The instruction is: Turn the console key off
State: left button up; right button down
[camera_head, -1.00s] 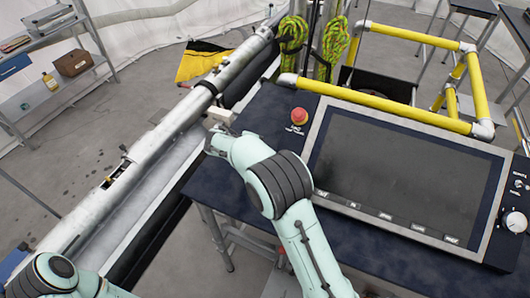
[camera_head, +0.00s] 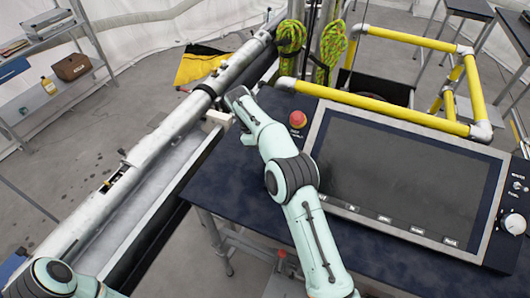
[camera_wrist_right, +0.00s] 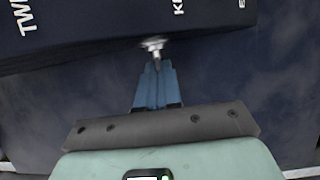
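The console key (camera_wrist_right: 152,45) is a small silver piece at the edge of a dark labelled panel, near the top centre of the right wrist view. My right gripper (camera_wrist_right: 156,66) has its blue fingers close together, with their tips at the key's shaft; they appear shut on it. The label beside it is partly cut off. In the head view my right arm reaches over the left end of the dark console (camera_head: 225,180); the key cannot be made out there. My left gripper is not in view; only part of my left arm shows at the lower left.
A red emergency button (camera_head: 298,119) stands near my right forearm. A large screen (camera_head: 405,180) fills the console top, with a white dial (camera_head: 515,223) at far right. A long metal tube (camera_head: 160,140) runs along the left, and yellow rails (camera_head: 400,118) stand behind.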

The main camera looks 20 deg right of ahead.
dwell(0.4)
jog(key=c, duration=1.3)
grip_release()
